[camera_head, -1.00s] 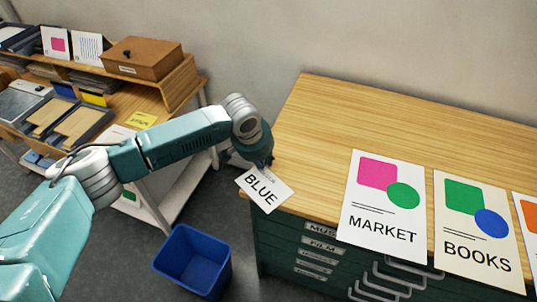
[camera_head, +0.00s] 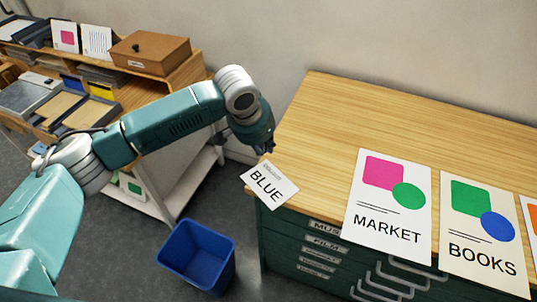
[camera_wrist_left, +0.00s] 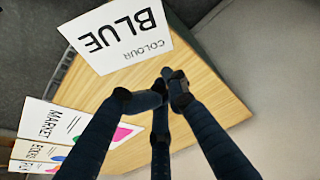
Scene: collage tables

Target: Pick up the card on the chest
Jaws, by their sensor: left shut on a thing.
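The white card (camera_head: 269,186) with the word BLUE is at the left front corner of the chest (camera_head: 300,232), a green drawer unit with a wooden top. My left gripper (camera_head: 265,148) is at the card's far edge and shut on it. In the left wrist view the card (camera_wrist_left: 115,38) reads COLOUR BLUE and lies just beyond the dark fingertips (camera_wrist_left: 155,88). The exact contact of the fingers with the card is hard to see. The card covers part of the chest's corner, and I cannot tell its height above the top. My right gripper is not in view.
Posters MARKET (camera_head: 388,208) and BOOKS (camera_head: 484,232) lie along the chest's front edge, with another at the right. A blue bin (camera_head: 197,257) stands on the floor by the chest. A shelf table with a brown box (camera_head: 151,53) stands left. The chest top's back is clear.

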